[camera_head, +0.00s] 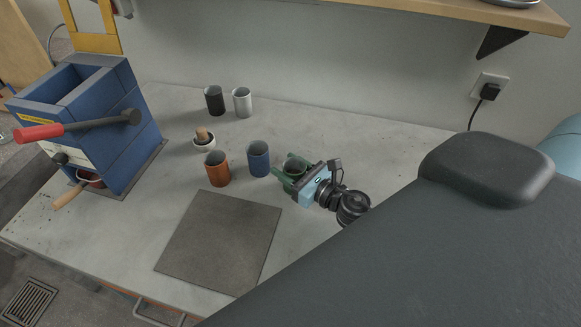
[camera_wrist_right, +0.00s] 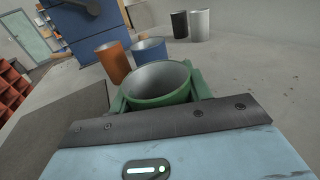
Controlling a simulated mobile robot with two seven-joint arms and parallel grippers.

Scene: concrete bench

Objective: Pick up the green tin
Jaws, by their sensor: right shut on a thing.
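The green tin (camera_head: 294,164) stands upright and open-topped at the right end of the group of tins on the bench. It also shows large in the right wrist view (camera_wrist_right: 160,98), with its empty inside visible. My right gripper (camera_head: 291,176) has its green fingers on both sides of the tin and is shut on it. The tin's base is hidden, so I cannot tell whether it touches the bench. My left gripper is not in view.
A blue tin (camera_head: 258,159) and an orange tin (camera_head: 217,169) stand left of the green one. A dark mat (camera_head: 221,240) lies in front. A blue machine (camera_head: 107,130) stands left.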

